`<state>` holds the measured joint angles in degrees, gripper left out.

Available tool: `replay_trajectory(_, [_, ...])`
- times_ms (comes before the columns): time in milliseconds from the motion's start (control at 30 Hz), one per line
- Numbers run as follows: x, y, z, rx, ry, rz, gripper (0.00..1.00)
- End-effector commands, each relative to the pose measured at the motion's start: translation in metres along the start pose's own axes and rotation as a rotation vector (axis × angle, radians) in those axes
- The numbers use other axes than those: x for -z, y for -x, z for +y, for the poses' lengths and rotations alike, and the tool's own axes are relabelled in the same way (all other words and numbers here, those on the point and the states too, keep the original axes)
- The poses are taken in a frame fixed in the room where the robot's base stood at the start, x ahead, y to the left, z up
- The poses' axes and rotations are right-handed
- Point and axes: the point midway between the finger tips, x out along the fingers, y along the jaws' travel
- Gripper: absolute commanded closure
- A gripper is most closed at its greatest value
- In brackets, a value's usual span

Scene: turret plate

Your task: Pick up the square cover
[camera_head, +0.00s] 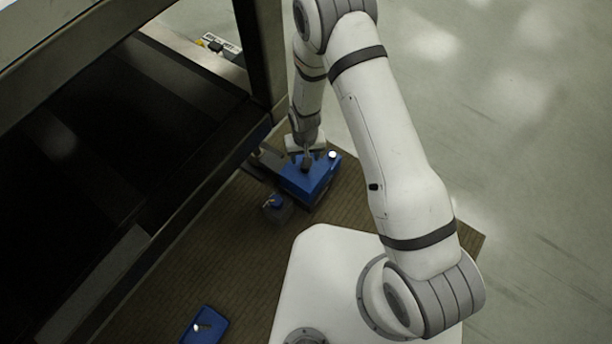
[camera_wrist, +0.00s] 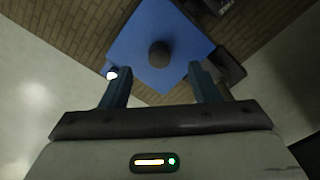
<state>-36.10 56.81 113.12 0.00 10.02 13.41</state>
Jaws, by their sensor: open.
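The square cover (camera_wrist: 165,28) is a flat blue plate with a round dark knob (camera_wrist: 159,54) near its middle.
A blue plate with a shiny spot (camera_head: 205,325) lies at the mat's near left. A large dark frame (camera_head: 180,190) rises on the left. The grey floor (camera_head: 530,130) on the right is clear.

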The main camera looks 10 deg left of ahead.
Motion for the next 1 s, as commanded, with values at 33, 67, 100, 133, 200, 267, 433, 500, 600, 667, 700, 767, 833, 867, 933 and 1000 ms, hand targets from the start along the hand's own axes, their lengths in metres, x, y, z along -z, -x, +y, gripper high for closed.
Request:
replay_trajectory(33, [-0.001,-0.009,0.0,0.0,0.0,-0.002,0.44])
replay_trajectory(67, [0.0,-0.013,0.0,-0.001,0.0,-0.002,0.44])
replay_trajectory(100, [0.0,-0.017,0.0,-0.001,-0.001,-0.002,0.44])
replay_trajectory(133, [0.0,-0.019,0.0,0.0,-0.001,-0.002,0.44])
replay_trajectory(200, [0.002,-0.024,0.001,0.0,-0.001,0.0,0.44])
replay_trajectory(267, [0.003,-0.029,0.001,0.0,-0.001,0.0,0.44])
replay_trajectory(433, [0.011,-0.055,0.002,0.0,-0.002,-0.001,0.44])
replay_trajectory(500, [0.01,-0.065,0.002,-0.001,-0.002,-0.003,0.44])
replay_trajectory(600, [0.01,-0.071,0.002,0.0,-0.002,-0.001,0.44])
replay_trajectory(667, [0.011,-0.071,0.002,0.0,-0.002,0.0,0.44])
replay_trajectory(700, [0.011,-0.07,0.002,0.0,-0.002,0.0,0.44])
replay_trajectory(767, [0.011,-0.07,0.002,0.0,-0.002,0.0,0.44])
replay_trajectory(833, [0.01,-0.07,0.003,0.0,-0.002,-0.001,0.46])
replay_trajectory(867, [0.01,-0.07,0.003,0.0,-0.002,-0.001,0.48])
replay_trajectory(933, [0.01,-0.07,0.003,0.0,-0.002,-0.001,0.54])
replay_trajectory(1000, [0.01,-0.07,0.003,0.0,-0.002,-0.001,0.6])
